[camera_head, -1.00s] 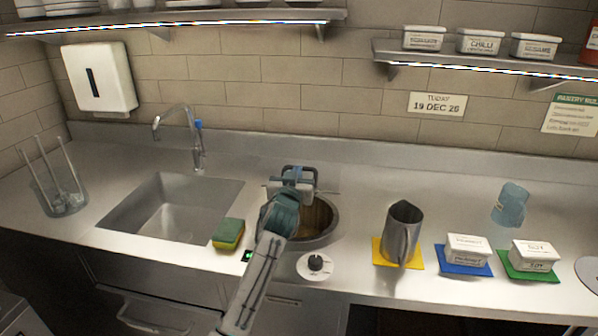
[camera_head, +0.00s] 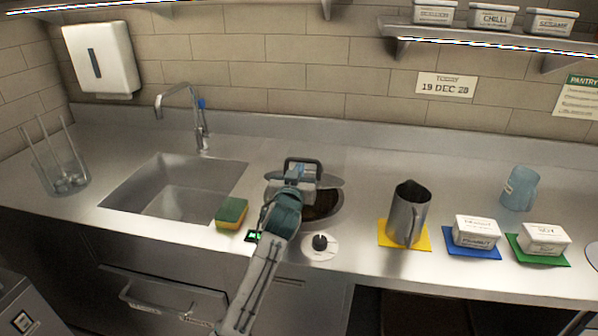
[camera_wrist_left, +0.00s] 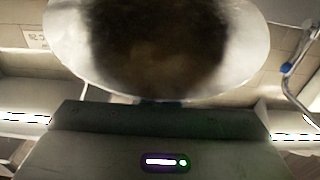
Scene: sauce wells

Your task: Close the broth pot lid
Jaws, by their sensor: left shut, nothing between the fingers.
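The broth pot (camera_head: 322,207) is a round well sunk in the steel counter, with a dark brown inside partly showing. Its metal lid (camera_head: 328,181) stands raised at a tilt over the well, with a dark loop handle (camera_head: 303,160) on top. My left gripper (camera_head: 293,188) is shut and empty, in front of and under the lid; I cannot tell whether it touches. In the left wrist view, the lid's round underside (camera_wrist_left: 245,45) fills the upper middle, with a dark blurred centre. My right gripper is not in view.
A control knob (camera_head: 320,243) sits in front of the well. A sponge (camera_head: 232,212) and the sink (camera_head: 150,192) lie to the left. A steel jug (camera_head: 407,215) stands to the right, then a peanut tub (camera_head: 476,232), a soy tub (camera_head: 545,238) and a blue cup (camera_head: 520,188).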

